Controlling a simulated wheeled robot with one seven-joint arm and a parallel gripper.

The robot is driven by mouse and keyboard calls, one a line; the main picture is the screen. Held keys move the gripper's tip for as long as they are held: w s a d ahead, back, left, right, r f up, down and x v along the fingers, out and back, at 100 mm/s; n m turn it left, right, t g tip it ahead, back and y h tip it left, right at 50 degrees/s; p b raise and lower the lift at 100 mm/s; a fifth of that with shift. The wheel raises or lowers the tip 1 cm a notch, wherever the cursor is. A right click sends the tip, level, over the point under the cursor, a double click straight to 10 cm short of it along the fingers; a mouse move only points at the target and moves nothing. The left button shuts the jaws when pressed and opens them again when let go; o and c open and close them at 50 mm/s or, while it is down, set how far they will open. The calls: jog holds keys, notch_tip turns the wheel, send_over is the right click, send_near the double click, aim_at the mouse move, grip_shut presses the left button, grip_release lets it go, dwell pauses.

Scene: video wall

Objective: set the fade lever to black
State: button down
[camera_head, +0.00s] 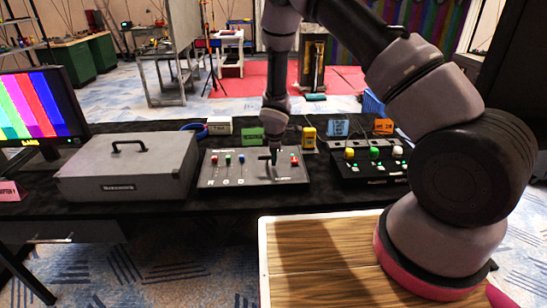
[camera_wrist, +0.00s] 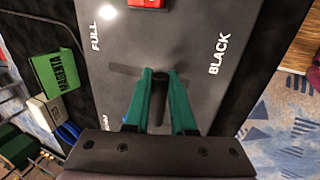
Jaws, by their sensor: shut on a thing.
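The fade lever (camera_wrist: 160,82) is a small dark lever on a grey control panel (camera_wrist: 120,30). In the wrist view it stands between the labels FULL, on the left, and BLACK, on the right. My gripper (camera_wrist: 162,76) has green fingers, shut on the lever from both sides. In the head view my gripper (camera_head: 273,155) reaches down onto the right part of the panel (camera_head: 235,178), and its fingers hide the lever there. A dark slot or shadow runs left from the lever.
Small red, green and blue knobs (camera_head: 228,160) stand on the panel's left. A grey case (camera_head: 128,168) and a colour-bar monitor (camera_head: 42,108) are farther left. A black box with coloured knobs (camera_head: 372,165) stands right. A wooden top (camera_head: 322,262) is in front.

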jog(key=shift+s+f+t, duration=0.15)
jog(key=shift+s+t, duration=0.1)
jog(key=shift+t, duration=0.15)
dwell(0.4)
jog(key=c, duration=0.8)
grip_release()
jog(key=shift+o, duration=0.2)
jog(key=v, duration=1)
jog(key=shift+r, duration=0.35)
jog(key=shift+s, duration=0.15)
